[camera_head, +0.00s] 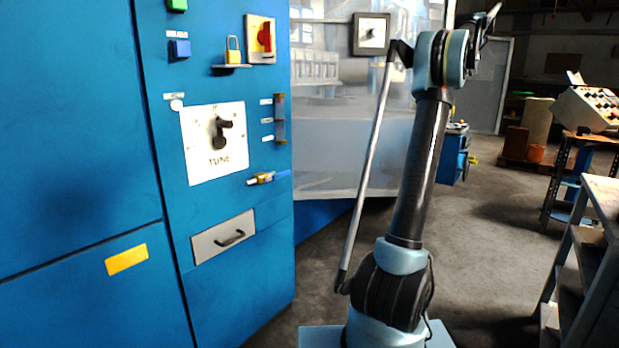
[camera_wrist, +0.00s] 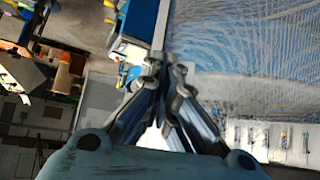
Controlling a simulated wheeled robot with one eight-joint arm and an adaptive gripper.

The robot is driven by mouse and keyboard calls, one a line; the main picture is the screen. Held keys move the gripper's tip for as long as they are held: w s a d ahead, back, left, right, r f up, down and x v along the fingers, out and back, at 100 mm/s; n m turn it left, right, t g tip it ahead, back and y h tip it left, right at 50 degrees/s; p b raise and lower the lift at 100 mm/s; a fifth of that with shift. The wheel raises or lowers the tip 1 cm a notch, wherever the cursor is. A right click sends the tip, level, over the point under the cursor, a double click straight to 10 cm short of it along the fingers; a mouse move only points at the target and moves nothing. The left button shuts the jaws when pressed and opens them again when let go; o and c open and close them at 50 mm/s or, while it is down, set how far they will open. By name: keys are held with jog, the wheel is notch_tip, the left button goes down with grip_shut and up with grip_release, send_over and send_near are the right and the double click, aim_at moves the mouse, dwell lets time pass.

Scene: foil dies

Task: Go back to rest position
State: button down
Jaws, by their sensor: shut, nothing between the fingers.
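My gripper (camera_wrist: 168,65) shows in the wrist view with its fingers drawn together and nothing between them. In the head view my arm stands raised in front of the blue cabinet's right side, and its far end reaches up near the top edge. The fingers are too small there to make out clearly. No object is held or touched by the gripper. The wrist picture is turned, with the pale glass panel (camera_wrist: 245,60) on the right and the workshop floor area on the left.
The blue cabinet (camera_head: 75,130) fills the left, with a TUNE dial (camera_head: 217,142), a red switch (camera_head: 265,38), a yellow padlock (camera_head: 233,50) and a drawer (camera_head: 223,237). A grey shelf unit (camera_head: 590,262) and a control console (camera_head: 588,107) stand right. Open floor (camera_head: 490,235) lies between.

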jog(key=s+a+f+y, duration=0.1)
jog(key=s+a+f, duration=0.15)
jog(key=a, duration=0.45)
jog(key=s+a+f+n+g, duration=0.1)
jog(key=s+a, duration=0.3)
jog(key=a, duration=0.3)
jog(key=s+a+f+y, duration=0.1)
jog(key=s+a, duration=0.2)
jog(key=a, duration=0.3)
jog(key=s+a+f+n+g, duration=0.1)
jog(key=s+a+f, duration=0.4)
jog(key=s+a, duration=0.25)
jog(key=s+a+f+g, duration=0.1)
jog(key=s+a+f, duration=0.45)
jog(key=a, duration=0.25)
jog(key=s+a+f+g, duration=0.1)
jog(key=s+a+f, duration=0.3)
jog(key=s+f, duration=0.6)
jog(key=s+a+f+n+g, duration=0.1)
jog(key=s+a+f, duration=0.3)
jog(key=s+f, duration=0.6)
jog(key=s+a+f+n+g, duration=0.1)
jog(key=s+a+f, duration=0.4)
jog(key=s+f, duration=0.5)
jog(key=s, duration=0.4)
jog(key=shift+s+f+y, duration=0.15)
jog(key=shift+f+y, duration=0.25)
jog(key=shift+w+a+f+g, duration=0.1)
jog(key=shift+w+f+g, duration=0.15)
jog(key=shift+w, duration=0.25)
